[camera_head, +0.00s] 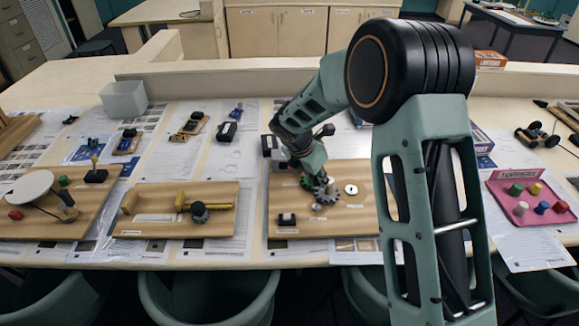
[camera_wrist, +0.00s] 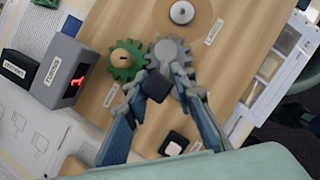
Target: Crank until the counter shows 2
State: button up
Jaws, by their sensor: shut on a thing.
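The wooden gear board (camera_head: 355,222) lies on the table, partly hidden by my arm in the head view. It carries a green gear (camera_wrist: 125,60) and a grey gear (camera_wrist: 172,52), side by side. A black crank knob (camera_wrist: 157,86) sits at the near edge of the grey gear. My gripper (camera_wrist: 158,88) is shut on this knob, one finger on each side. The grey counter box (camera_wrist: 60,70) stands left of the green gear in the wrist view. Its small window shows a lit red digit, seen at a slant; I cannot read it surely.
A white disc (camera_wrist: 181,12) on a post and a black base with a white button (camera_wrist: 173,144) are on the same board. Another wooden board (camera_head: 150,222) with a yellow shaft lies to the left. A pink tray (camera_head: 500,190) with coloured pegs lies at right.

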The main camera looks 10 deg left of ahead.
jog(key=shift+a, duration=0.1)
dwell(0.7)
jog(key=shift+w+a, duration=0.15)
jog(key=shift+w, duration=0.1)
jog(key=w, duration=0.3)
jog(key=w+d, duration=0.1)
jog(key=w, duration=0.1)
jog(key=shift+w, duration=0.3)
jog(key=shift+d, duration=0.1)
dwell(0.8)
